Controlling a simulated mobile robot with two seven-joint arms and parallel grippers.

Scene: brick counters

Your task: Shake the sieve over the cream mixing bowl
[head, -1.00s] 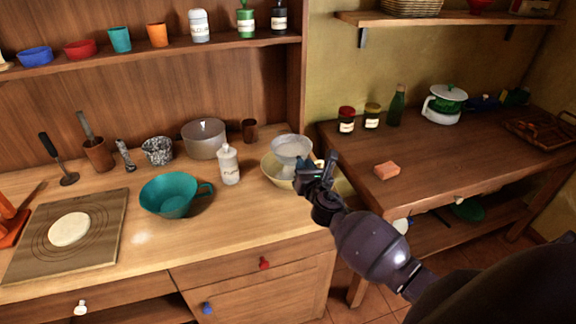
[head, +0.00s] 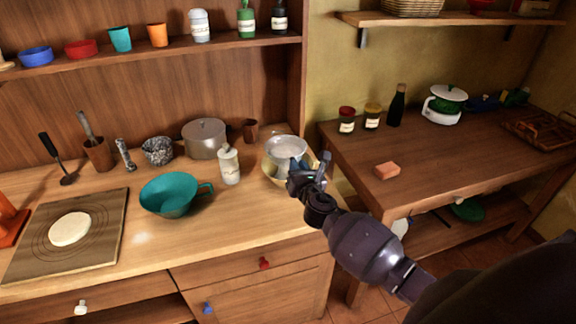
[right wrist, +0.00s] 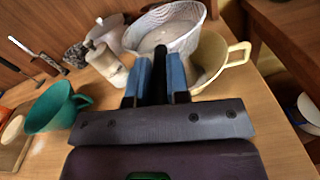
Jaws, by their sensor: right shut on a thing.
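The sieve (head: 286,148) is a pale mesh bowl with white powder inside. It is held over the cream mixing bowl (head: 272,171), at the right end of the wooden counter. In the right wrist view the sieve (right wrist: 165,28) is tilted and sits beyond the fingers, with the cream bowl (right wrist: 213,62) and its handle beneath and to the right. My right gripper (head: 308,171) is shut on the sieve's dark handle (right wrist: 160,78). The gripper hides part of the cream bowl in the head view. My left gripper is not in view.
A white labelled bottle (head: 229,165) stands just left of the cream bowl. A teal bowl (head: 170,195) with a handle, a grey pot (head: 204,138) and a board with dough (head: 70,229) stand farther left. The side table (head: 440,150) is at the right.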

